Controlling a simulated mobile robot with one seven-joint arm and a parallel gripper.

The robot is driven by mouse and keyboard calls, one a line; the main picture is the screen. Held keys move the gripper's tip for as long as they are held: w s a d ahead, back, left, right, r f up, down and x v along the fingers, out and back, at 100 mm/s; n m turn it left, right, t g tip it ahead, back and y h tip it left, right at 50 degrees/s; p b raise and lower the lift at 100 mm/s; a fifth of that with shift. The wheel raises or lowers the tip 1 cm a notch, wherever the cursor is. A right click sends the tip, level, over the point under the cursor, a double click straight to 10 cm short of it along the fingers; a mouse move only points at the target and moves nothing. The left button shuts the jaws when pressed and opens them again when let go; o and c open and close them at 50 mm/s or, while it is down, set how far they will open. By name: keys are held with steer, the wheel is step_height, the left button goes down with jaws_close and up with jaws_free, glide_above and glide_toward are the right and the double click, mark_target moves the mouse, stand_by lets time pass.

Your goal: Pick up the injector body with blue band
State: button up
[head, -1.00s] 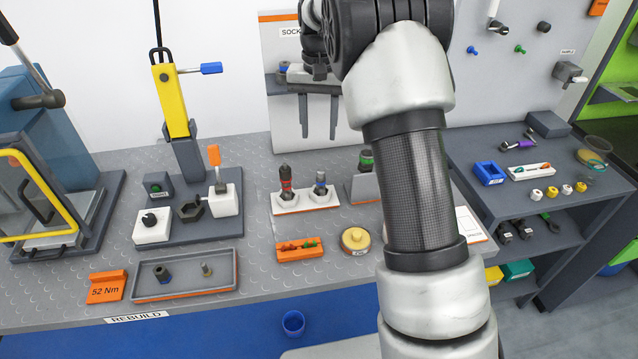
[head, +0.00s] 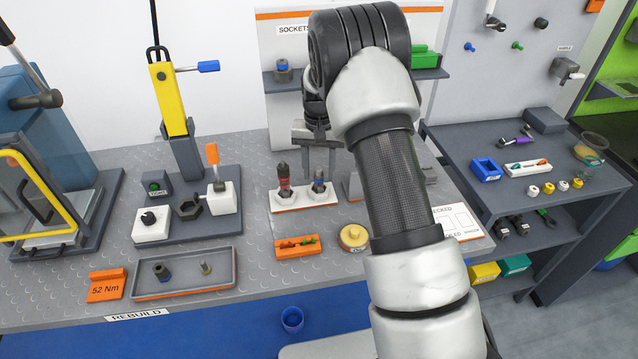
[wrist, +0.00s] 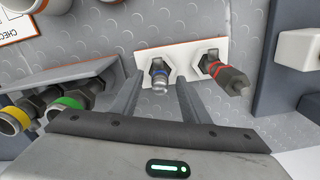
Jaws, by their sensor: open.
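The injector body with the blue band (head: 319,187) stands in the right hole of a white two-place stand (head: 290,207). I cannot tell how low the fingertips reach. A red-banded injector body (head: 284,184) stands in the left hole and also shows in the wrist view (wrist: 228,77).
An angled rack (wrist: 95,72) with green-banded and yellow-banded parts is close by. An orange tray (head: 298,252) and a yellow round part (head: 354,238) lie in front. A fixture with an orange-handled lever (head: 212,155) stands to the left. A socket shelf (head: 432,73) is behind.

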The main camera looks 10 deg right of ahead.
steer(key=shift+f, duration=0.3)
jaws_close()
steer(key=shift+r, duration=0.1)
